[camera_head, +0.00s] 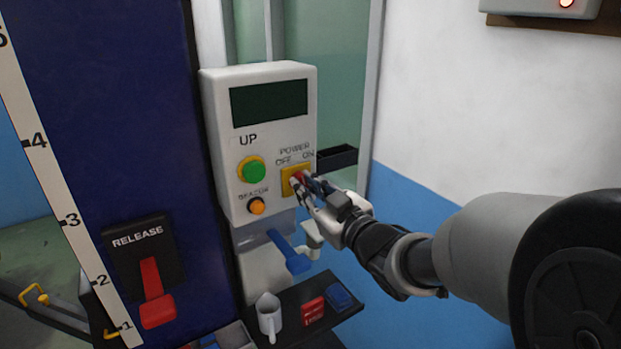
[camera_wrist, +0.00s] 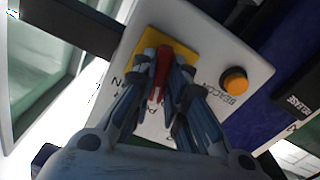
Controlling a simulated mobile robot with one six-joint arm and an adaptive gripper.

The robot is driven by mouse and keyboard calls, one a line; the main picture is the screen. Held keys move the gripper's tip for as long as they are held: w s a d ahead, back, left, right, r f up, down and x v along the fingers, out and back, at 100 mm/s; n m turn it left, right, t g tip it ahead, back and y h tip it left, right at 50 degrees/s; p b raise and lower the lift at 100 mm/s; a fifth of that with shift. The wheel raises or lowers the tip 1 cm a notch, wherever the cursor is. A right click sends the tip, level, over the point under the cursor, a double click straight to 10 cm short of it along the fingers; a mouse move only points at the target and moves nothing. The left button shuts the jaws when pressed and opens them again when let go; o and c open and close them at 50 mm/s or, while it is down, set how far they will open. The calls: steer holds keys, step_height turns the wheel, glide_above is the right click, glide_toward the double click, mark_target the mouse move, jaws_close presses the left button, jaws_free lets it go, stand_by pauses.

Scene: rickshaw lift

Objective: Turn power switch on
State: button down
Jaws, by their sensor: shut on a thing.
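The white control box (camera_head: 225,140) has a dark display, a green UP button, an orange BEACON button and a POWER label with OFF and ON. The power switch is a red knob (camera_wrist: 161,78) on a yellow plate (camera_wrist: 148,43). In the head view the red knob (camera_head: 296,177) is partly covered by my fingers. My gripper (camera_head: 302,184) is at the switch from the right, its fingers shut on the red knob. In the wrist view, my two fingers (camera_wrist: 162,82) stand on either side of it. The knob's exact setting is hard to read.
A dark shelf below the box holds a white jug (camera_head: 269,318), a red box (camera_head: 313,311) and a blue item (camera_head: 340,297). A blue lever (camera_head: 288,252) hangs under the box. A red RELEASE lever (camera_head: 154,292) is at lower left. A dark bracket (camera_head: 337,157) juts out right of the box.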

steer(key=m+p, duration=0.4)
steer(key=m, duration=0.7)
steer(key=shift+m, duration=0.3)
stand_by(0.4)
steer(key=c, duration=1.6)
jaws_free()
steer(key=v, duration=0.7)
steer(key=shift+s+d, duration=0.15)
steer(key=shift+s, duration=0.1)
